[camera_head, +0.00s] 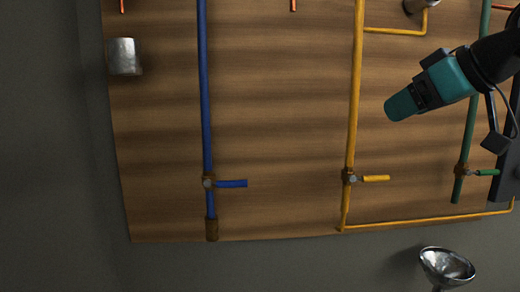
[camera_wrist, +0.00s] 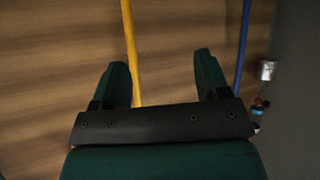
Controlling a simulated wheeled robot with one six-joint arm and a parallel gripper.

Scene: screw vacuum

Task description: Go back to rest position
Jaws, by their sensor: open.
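My gripper (camera_head: 401,104) is teal and shows at the upper right of the head view, in front of the wooden board and right of the yellow pipe (camera_head: 354,110). In the wrist view my gripper (camera_wrist: 161,62) has its two dark green fingers spread apart with nothing held between them. The yellow pipe (camera_wrist: 132,50) shows in the gap between the fingers, beyond them. The gap between gripper and board is hard to judge.
The wooden board (camera_head: 280,130) carries a blue pipe (camera_head: 205,100) with a blue handle (camera_head: 232,183), a yellow handle (camera_head: 376,178), and a green pipe (camera_head: 471,120) with a green handle (camera_head: 487,172). A metal cup-like piece (camera_head: 124,57) is upper left; a shiny metal bowl-shaped thing (camera_head: 447,266) is lower right.

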